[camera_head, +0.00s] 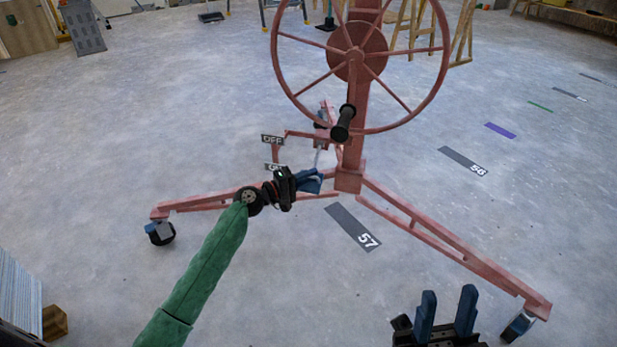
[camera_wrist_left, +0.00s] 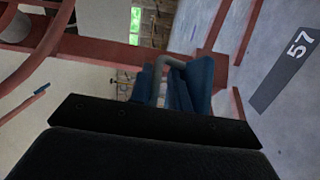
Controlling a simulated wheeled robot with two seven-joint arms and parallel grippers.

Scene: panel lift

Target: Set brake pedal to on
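The red panel lift (camera_head: 356,150) stands ahead with a large spoked wheel (camera_head: 357,50). The brake pedal (camera_head: 318,157) is a thin grey bar sloping down beside its post. An "OFF" label (camera_head: 272,139) sits above a second label (camera_head: 273,167), partly covered by my left gripper. My left gripper (camera_head: 312,181) is at the pedal's lower end. In the left wrist view, its blue fingers (camera_wrist_left: 172,88) are close together around the bent grey end of the pedal (camera_wrist_left: 172,63). Their contact is partly hidden. My right gripper (camera_head: 447,310) is open and empty at the lower right.
A black crank handle (camera_head: 343,122) sticks out above my left gripper. The lift's legs spread along the floor to casters at the left (camera_head: 160,232) and right (camera_head: 519,325). The floor beside marker "57" (camera_head: 354,227) is clear. Wooden ladders (camera_head: 440,30) stand behind.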

